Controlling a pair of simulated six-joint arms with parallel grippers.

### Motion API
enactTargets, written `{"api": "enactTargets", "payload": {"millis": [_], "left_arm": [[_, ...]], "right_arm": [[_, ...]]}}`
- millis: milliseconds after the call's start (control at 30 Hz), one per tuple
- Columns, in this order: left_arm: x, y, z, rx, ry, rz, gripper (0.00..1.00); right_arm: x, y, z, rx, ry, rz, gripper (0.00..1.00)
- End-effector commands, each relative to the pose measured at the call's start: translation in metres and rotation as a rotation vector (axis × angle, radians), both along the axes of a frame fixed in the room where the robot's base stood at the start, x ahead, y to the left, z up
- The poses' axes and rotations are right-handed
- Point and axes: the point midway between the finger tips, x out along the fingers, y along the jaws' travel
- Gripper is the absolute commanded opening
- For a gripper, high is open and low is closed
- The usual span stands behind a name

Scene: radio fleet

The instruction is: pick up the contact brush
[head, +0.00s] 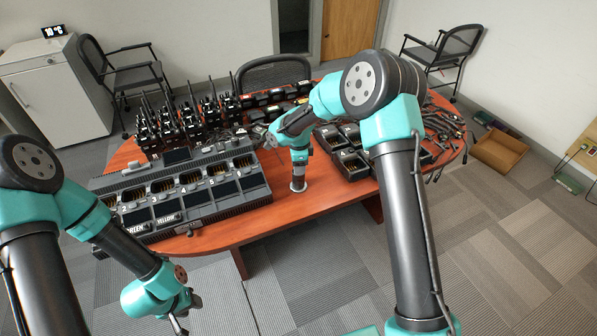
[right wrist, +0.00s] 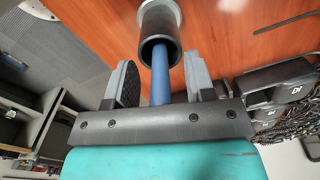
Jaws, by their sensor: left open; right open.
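The contact brush shows as a blue handle (right wrist: 160,82) in the right wrist view, standing in a dark round cup (right wrist: 160,28) on the table; its bristle end is hidden inside the cup. My right gripper (right wrist: 159,66) is open, one finger on each side of the handle with gaps visible. In the head view my right gripper (head: 299,164) points down over the cup's pale base (head: 298,187), and the handle cannot be made out. My left gripper (head: 183,308) is open and empty, in front of the table's left side, below its edge.
A large multi-bay charger (head: 190,187) lies left of the cup on the wooden table (head: 312,200). Radios (head: 170,122) stand behind it. Black charger units (head: 348,160) sit right of the cup, with tangled cables (head: 440,125) farther right. The front strip near the cup is bare.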

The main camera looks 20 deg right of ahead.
Motion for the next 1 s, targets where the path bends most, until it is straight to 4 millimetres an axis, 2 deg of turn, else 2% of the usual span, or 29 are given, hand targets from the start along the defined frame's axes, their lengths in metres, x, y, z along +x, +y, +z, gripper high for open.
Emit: {"api": "enactTargets", "payload": {"millis": [133,633,1000], "left_arm": [[0.0,0.0,0.0,0.0,0.0,0.0,0.43],[0.0,0.0,0.0,0.0,0.0,0.0,0.43],[0.0,0.0,0.0,0.0,0.0,0.0,0.43]], "right_arm": [[0.0001,0.0,0.0002,0.0,0.0,0.0,0.49],[0.0001,0.0,0.0004,0.0,0.0,0.0,0.02],[0.0004,0.0,0.0035,0.0,-0.001,0.0,0.0]]}}
